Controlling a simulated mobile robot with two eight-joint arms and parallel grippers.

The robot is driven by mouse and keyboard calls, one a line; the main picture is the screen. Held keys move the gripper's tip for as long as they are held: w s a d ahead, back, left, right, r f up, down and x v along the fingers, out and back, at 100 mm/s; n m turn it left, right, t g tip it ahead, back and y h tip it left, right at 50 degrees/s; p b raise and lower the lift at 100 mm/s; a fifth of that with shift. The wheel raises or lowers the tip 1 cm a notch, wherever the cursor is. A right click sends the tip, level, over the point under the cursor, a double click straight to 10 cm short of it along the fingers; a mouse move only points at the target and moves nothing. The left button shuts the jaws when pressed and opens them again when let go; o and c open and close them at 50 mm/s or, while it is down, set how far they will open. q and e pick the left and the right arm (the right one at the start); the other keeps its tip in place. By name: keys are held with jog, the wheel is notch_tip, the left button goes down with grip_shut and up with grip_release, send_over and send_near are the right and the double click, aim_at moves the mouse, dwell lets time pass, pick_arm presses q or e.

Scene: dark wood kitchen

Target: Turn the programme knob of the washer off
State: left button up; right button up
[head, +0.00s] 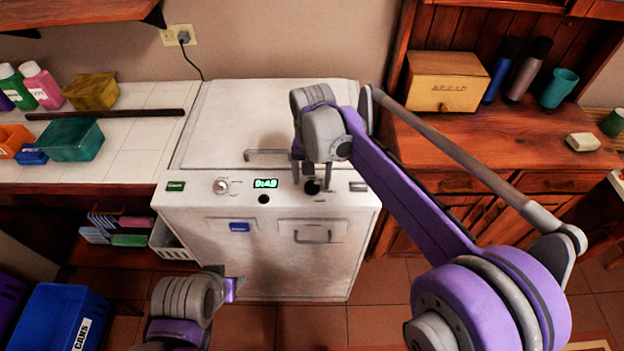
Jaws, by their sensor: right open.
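The white washer (270,255) stands in the middle of the head view, its control panel along the top front edge. A round pale knob (221,186) sits left of the lit green display (265,183). A dark round knob (312,187) sits right of the display. I cannot read which one is the programme knob. My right gripper (313,186) is open and points down at the panel, one finger on each side of the dark knob; I cannot tell whether they touch it. My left gripper (235,285) is low in front of the washer, away from the panel; its jaws are unclear.
The washer has a lid handle (268,155), a green button (175,186) and a front drawer handle (313,237). A tiled counter (140,140) with bottles and bins is left. A wooden cabinet (500,145) with a box (447,80) is right. A blue crate (60,315) stands lower left.

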jog(key=shift+f, duration=0.4)
grip_shut()
